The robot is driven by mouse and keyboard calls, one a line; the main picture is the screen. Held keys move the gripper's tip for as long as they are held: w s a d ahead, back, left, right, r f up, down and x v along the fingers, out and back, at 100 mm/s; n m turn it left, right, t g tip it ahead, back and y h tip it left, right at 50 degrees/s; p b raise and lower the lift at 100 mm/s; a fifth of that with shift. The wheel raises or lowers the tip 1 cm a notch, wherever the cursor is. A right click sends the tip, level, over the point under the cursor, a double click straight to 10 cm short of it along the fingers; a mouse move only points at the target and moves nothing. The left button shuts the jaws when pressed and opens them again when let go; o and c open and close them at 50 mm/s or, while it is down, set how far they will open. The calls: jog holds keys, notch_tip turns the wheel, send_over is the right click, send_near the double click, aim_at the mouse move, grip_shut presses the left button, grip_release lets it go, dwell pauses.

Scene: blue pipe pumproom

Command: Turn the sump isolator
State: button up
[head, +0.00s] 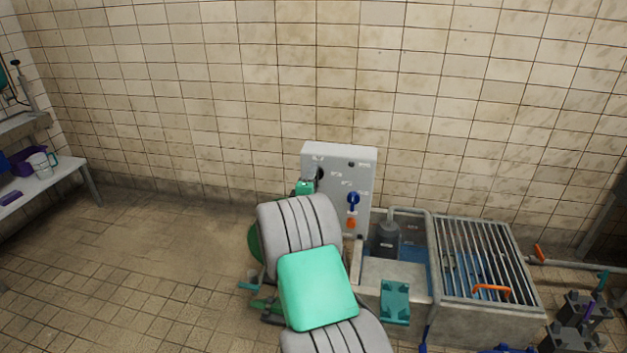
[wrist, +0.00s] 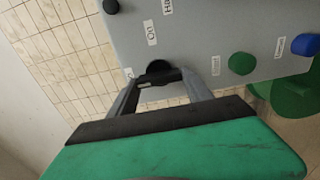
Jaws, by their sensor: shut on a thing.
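A grey control panel (head: 338,155) stands against the tiled wall in the head view. It fills the upper part of the wrist view (wrist: 200,30). My gripper (wrist: 160,80) is shut on a black rotary knob (wrist: 158,68) on the panel face, one finger on each side of its dark bar. A label reading "On" is beside this knob; the other small labels near it are too small to read surely. In the head view my gripper (head: 307,184) is at the panel's left side, and my arm covers the panel's lower left.
The panel also carries a green knob (wrist: 242,63), a blue knob (wrist: 305,44) and another black knob (wrist: 110,6). An orange part (head: 351,222) sits below the blue one. A grated sump (head: 485,258) is at the right. The floor at the left is clear, before a bench (head: 50,183).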

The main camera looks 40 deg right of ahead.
jog(key=o, duration=1.4)
jog(key=shift+c, duration=0.2)
jog(key=v, duration=0.8)
jog(key=shift+w, duration=0.1)
